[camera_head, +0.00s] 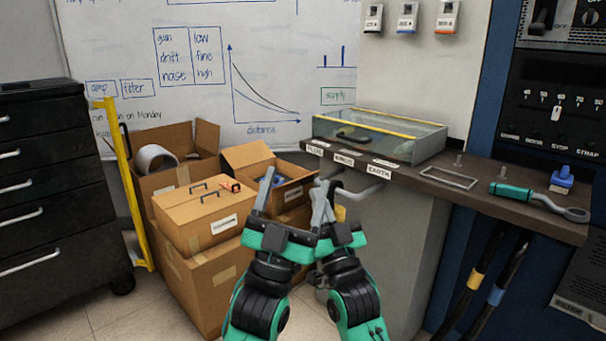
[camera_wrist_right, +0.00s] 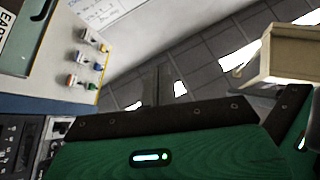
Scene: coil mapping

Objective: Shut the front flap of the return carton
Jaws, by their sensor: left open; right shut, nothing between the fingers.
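An open carton (camera_head: 294,192) with a pale label stands among the stacked cartons in the head view. One brown flap (camera_head: 246,154) stands raised at its left, and a blue thing shows inside. My left gripper (camera_head: 293,185) is open, its fingers apart in front of this carton and covering part of it. The front flap's position is hard to tell behind the fingers. My right gripper (camera_head: 327,195) is shut and empty, just right of the left one. Its closed fingers also show in the right wrist view (camera_wrist_right: 160,85). No readable label marks the return carton.
A bench (camera_head: 440,185) with a glass case (camera_head: 380,135) is at right. A black drawer cabinet (camera_head: 50,190) is at left.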

